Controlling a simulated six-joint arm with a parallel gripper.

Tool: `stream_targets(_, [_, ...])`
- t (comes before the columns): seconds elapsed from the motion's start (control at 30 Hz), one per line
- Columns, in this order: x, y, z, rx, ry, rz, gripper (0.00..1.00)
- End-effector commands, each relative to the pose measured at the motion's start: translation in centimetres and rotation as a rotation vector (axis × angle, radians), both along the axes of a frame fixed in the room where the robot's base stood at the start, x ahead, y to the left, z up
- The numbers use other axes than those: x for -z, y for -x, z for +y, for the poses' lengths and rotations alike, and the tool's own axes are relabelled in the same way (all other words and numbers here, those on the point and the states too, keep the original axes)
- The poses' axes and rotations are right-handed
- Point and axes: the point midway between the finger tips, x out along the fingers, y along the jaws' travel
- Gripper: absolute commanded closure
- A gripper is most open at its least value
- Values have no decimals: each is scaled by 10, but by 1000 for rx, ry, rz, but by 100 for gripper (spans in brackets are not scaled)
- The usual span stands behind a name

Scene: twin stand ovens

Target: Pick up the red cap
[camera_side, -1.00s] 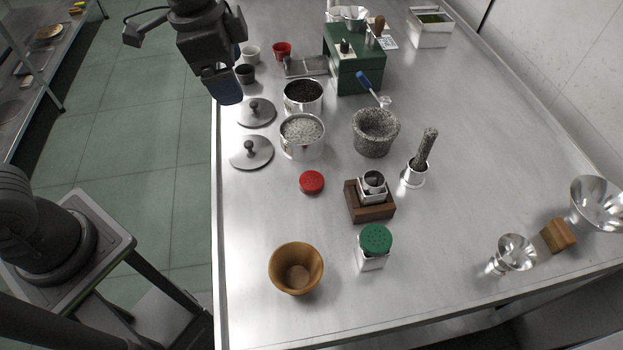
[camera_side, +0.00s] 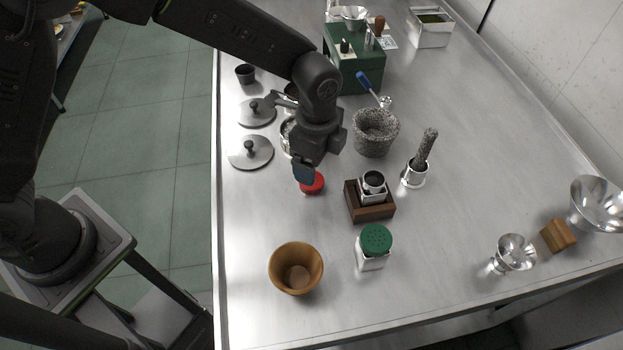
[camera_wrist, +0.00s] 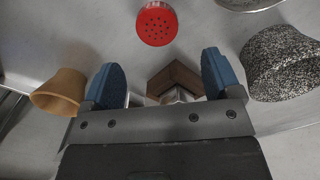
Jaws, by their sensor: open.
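The red cap (camera_side: 316,184) lies on the steel table, its left part hidden behind my gripper in the side view. In the wrist view the red cap (camera_wrist: 157,24) shows whole at the top, round with small dark holes, beyond the fingertips and not between them. I cannot tell the exact height of the fingertips above the cap.
A wooden block with a small metal container (camera_side: 370,207) stands right of the cap. A green-topped shaker (camera_side: 374,246) and a wooden bowl (camera_side: 296,270) stand nearer. A stone mortar (camera_side: 376,133) and a lid (camera_side: 251,153) are behind. Table between cap and bowl is clear.

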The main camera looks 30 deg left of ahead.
Motion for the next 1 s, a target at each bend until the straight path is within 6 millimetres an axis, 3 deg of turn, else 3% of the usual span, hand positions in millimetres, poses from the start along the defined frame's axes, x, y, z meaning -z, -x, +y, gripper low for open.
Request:
stream_targets(0.27, [22, 1, 3, -2, -1, 2, 16])
stream_targets(0.6, [63, 3, 10, -2, 0, 0, 16])
stream_targets(0.87, [65, 3, 9, -2, 1, -1, 16])
stream_targets(1.0, [65, 3, 9, -2, 1, -1, 30])
